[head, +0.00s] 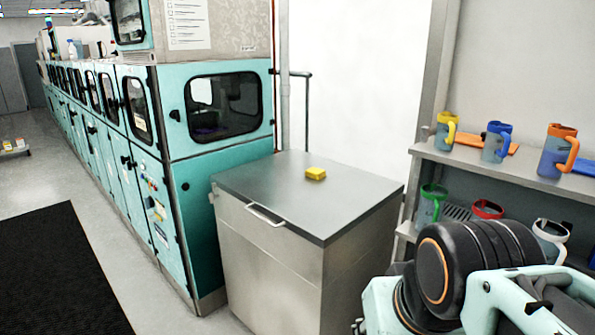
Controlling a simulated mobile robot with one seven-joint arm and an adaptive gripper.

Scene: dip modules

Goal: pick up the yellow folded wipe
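The yellow folded wipe (316,174) is a small yellow block-like shape. It lies on the grey top of a metal cabinet (262,183), a little behind the middle of the top. Nothing touches it or covers it. My arm shows at the lower right, in front of the shelves and to the right of the cabinet. My gripper's fingers are not in view.
A row of teal machines (224,156) stands left of the cabinet. Shelves (500,169) at the right hold several jugs with coloured rims. A black mat (60,275) lies on the floor at the left. The cabinet top around the wipe is clear.

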